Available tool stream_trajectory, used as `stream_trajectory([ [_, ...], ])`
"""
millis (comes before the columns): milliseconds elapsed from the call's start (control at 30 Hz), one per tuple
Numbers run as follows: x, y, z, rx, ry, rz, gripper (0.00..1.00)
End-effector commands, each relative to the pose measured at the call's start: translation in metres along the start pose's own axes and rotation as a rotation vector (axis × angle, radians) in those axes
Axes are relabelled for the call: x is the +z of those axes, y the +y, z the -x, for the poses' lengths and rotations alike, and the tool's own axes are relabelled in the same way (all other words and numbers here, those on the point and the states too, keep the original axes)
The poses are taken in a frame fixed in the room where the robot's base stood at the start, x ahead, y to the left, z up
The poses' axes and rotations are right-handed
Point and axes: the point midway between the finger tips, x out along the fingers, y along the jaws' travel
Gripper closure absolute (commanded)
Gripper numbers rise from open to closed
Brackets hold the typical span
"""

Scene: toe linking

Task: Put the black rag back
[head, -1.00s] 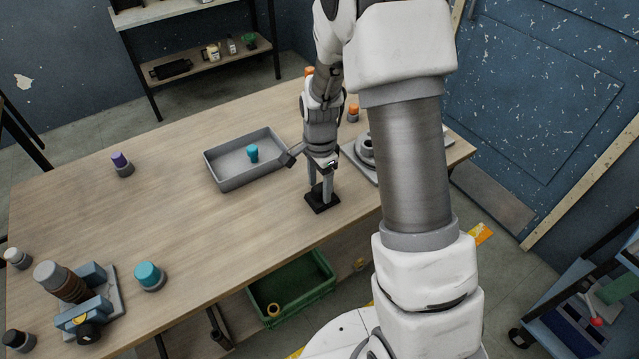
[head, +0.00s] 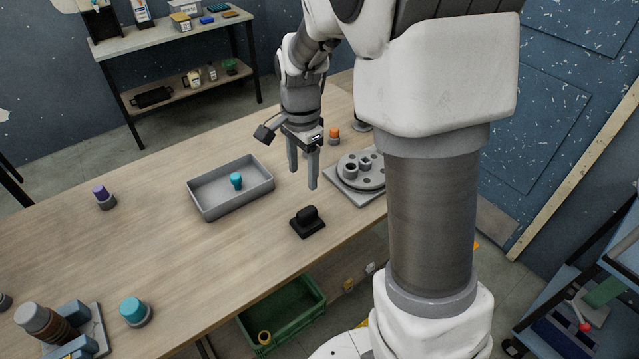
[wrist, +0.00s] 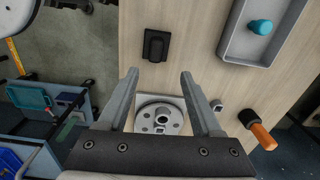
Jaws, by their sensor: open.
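A small black object (head: 307,221), which I take to be the black rag, lies on the wooden table (head: 130,250). It looks like a flat dark base with a raised rounded lump. It also shows in the wrist view (wrist: 156,45), ahead of the fingers. My gripper (head: 303,178) is open and empty, above the table and apart from the black object. In the wrist view my two fingers (wrist: 159,74) stand wide with nothing between them.
A grey tray (head: 203,208) with a teal peg (head: 236,180) sits left of my gripper. A grey round fixture (head: 345,186) stands to the right, near an orange-topped peg (head: 334,135). A green crate (head: 285,325) is below the table's front edge. Open tabletop lies left of the black object.

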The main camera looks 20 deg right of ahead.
Motion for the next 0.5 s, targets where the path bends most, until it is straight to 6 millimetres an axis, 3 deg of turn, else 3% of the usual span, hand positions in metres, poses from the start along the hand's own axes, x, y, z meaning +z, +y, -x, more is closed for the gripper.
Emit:
stream_trajectory([
  [200,0.014,0.033,0.06,-0.105,0.042,0.253,0.34],
  [500,0.041,0.096,0.119,-0.221,0.166,0.661,0.34],
])
